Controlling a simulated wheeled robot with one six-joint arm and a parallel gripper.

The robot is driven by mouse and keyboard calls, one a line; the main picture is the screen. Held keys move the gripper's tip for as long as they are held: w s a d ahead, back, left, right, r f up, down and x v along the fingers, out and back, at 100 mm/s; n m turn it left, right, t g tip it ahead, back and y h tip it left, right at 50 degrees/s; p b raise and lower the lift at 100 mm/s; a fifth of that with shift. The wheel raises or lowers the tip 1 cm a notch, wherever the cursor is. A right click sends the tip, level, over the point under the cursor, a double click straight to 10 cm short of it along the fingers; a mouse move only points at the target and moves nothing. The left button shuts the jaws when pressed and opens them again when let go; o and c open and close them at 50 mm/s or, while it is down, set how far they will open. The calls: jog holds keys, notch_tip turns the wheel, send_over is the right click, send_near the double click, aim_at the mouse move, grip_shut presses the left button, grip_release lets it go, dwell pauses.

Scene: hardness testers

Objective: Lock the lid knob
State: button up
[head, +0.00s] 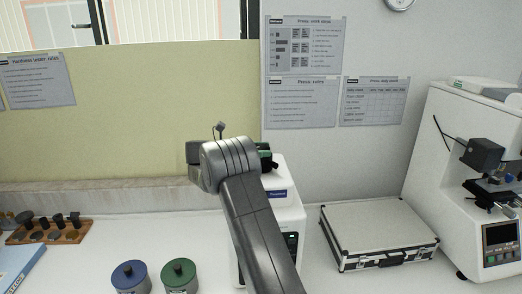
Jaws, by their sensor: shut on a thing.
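The white press (292,205), with a blue label and a small lit panel on its front, stands on the bench in the middle of the head view, largely behind my arm. A black part with some green (267,157) shows at its top, just right of my wrist. I cannot tell whether that part is the lid knob or its mount. My arm reaches up from the bottom edge, and its wrist covers the upper left of the press. My gripper's fingers are hidden behind the wrist, so what they touch does not show.
Blue (130,277) and green (179,275) round containers stand at the front, left of my arm. A wooden rack (68,238) with dark pieces is at far left. A silver case (378,232) and a white tester (440,160) are to the right. The bench behind the containers is clear.

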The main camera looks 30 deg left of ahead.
jog(key=shift+r+g, duration=0.1)
jog(key=shift+g, duration=0.2)
jog(key=o, duration=1)
